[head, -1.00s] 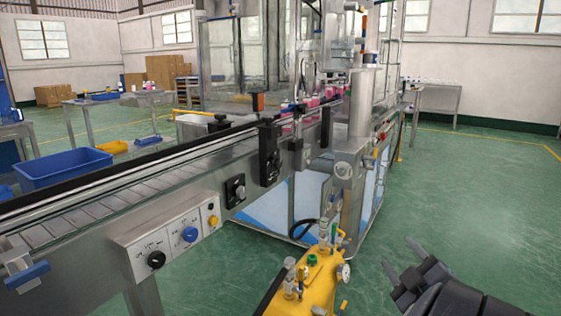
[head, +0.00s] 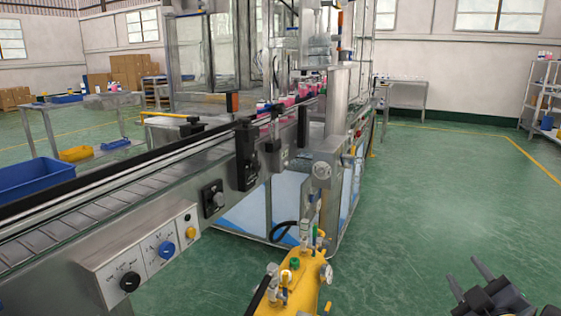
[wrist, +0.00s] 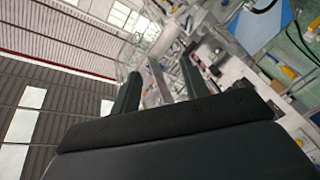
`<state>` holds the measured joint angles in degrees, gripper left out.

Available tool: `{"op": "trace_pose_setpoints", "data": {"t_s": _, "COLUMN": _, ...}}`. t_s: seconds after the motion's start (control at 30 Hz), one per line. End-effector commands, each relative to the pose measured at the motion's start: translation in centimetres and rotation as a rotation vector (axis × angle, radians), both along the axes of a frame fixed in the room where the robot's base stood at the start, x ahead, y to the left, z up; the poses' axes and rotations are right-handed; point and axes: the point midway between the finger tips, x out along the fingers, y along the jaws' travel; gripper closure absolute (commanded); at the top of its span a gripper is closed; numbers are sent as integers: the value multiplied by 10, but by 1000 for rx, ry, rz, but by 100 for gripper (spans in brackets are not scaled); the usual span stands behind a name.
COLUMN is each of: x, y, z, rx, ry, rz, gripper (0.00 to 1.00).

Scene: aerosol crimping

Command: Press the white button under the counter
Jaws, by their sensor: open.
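My gripper (head: 463,270) is at the lower right of the head view, open and empty, over the green floor and well apart from the machine. Its two dark fingers also show in the wrist view (wrist: 158,68), spread apart with nothing between them. On the conveyor's near side is a control box (head: 104,271) with a black knob (head: 130,282), a blue knob (head: 167,250) and a small yellow button (head: 191,232). Farther along are a black plate with a grey knob (head: 218,199) and a tall black unit (head: 247,160). I cannot make out a clearly white button.
A yellow tank (head: 295,290) with valves stands on the floor between my gripper and the conveyor (head: 110,205). The floor (head: 430,190) to the right is clear.

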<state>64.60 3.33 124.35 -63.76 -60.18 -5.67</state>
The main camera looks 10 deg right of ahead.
Motion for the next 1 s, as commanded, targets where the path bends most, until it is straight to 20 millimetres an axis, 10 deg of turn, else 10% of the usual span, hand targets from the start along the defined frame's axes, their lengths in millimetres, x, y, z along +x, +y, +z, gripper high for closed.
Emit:
{"op": "trace_pose_setpoints", "data": {"t_s": 0.5, "x": 0, "y": 0, "z": 0, "rx": 0, "ry": 0, "rz": 0, "gripper": 99}}
{"op": "trace_pose_setpoints", "data": {"t_s": 1.0, "x": 0, "y": 0, "z": 0, "rx": 0, "ry": 0, "rz": 0, "gripper": 100}}
